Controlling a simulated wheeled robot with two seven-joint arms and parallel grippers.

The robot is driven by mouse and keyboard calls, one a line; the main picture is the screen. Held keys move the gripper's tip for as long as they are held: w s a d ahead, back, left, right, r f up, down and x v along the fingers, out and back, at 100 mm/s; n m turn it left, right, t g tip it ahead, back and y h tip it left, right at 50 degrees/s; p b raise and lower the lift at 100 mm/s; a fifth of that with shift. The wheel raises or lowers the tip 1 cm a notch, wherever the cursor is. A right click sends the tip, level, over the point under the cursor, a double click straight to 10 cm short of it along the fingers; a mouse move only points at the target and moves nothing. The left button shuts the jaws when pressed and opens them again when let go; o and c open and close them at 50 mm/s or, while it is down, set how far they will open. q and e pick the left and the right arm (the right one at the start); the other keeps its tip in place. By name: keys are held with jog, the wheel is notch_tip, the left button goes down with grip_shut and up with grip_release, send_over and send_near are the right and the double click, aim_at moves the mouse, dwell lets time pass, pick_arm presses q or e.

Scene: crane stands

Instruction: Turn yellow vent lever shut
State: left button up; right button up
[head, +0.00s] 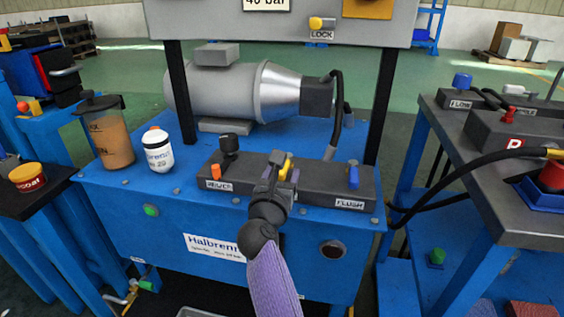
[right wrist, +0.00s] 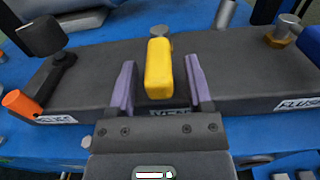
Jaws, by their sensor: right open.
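The yellow vent lever (right wrist: 159,69) stands on the dark valve block (right wrist: 230,75), above a partly hidden label that seems to read VENT. In the head view the lever (head: 286,166) shows only in part behind my right gripper (head: 278,175). In the right wrist view my right gripper (right wrist: 159,88) is open. Its two purple fingers stand on either side of the lever, with a gap to it on both sides. My left gripper is in neither view.
On the same block are a black lever with an orange end (head: 216,171) at the left and a blue lever (head: 353,177) by the FLUSH label. A white bottle (head: 158,152) and an orange-filled jug (head: 110,140) stand left. A grey motor (head: 225,90) and black posts stand behind.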

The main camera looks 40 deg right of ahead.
jog(key=shift+w+d, duration=0.15)
grip_shut()
dwell(0.6)
dwell(0.8)
